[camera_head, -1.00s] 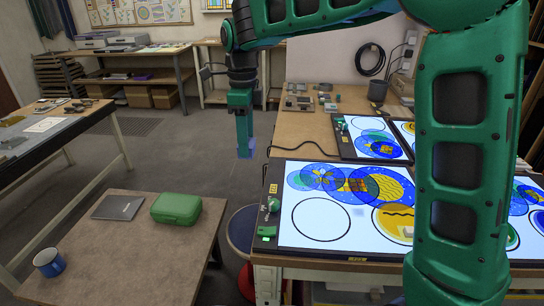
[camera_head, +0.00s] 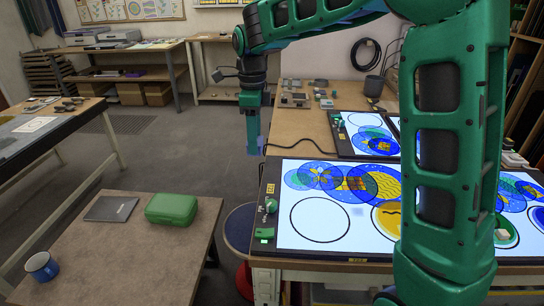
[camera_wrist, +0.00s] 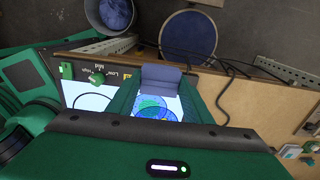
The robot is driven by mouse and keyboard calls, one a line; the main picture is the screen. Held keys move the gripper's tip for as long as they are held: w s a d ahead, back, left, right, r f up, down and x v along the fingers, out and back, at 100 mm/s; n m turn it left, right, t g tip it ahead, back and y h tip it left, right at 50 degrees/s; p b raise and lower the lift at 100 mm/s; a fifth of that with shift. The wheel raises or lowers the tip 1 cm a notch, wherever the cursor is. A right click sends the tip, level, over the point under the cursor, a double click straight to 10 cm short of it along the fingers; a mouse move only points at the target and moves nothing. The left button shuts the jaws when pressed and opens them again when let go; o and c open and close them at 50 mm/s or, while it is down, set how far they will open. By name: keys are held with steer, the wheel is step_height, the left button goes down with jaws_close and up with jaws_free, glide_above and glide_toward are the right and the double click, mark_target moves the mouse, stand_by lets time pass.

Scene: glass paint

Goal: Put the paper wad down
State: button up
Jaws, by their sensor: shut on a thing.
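My gripper (camera_head: 252,128) hangs pointing down left of the near light panel, over open floor beside the bench in the head view. It is shut on a blue-grey paper wad (camera_head: 253,146), whose lower part sticks out below the fingers. In the wrist view the wad (camera_wrist: 162,78) shows as a flat-sided blue-grey piece between the fingers, covering part of the lit panel behind it. The wad looks clear of every surface.
The lit panel (camera_head: 318,247) with painted circles lies on the bench. A round blue stool (camera_wrist: 188,38) and a grey bin-like container (camera_wrist: 109,14) stand beside it.

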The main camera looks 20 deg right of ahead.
steer(key=w+d+f, duration=0.1)
steer(key=d, duration=0.1)
steer(key=d+f, duration=0.2)
steer(key=w+d+f, duration=0.1)
steer(key=d, duration=0.1)
steer(key=shift+w+d+f, duration=0.15)
steer(key=shift+w+d, duration=0.1)
steer(key=shift+w, duration=0.05)
steer(key=shift+f, duration=1.95)
steer(key=o, duration=1.2)
steer(key=shift+f, duration=0.15)
step_height(320, 180, up, 12)
steer(key=shift+r, duration=0.15)
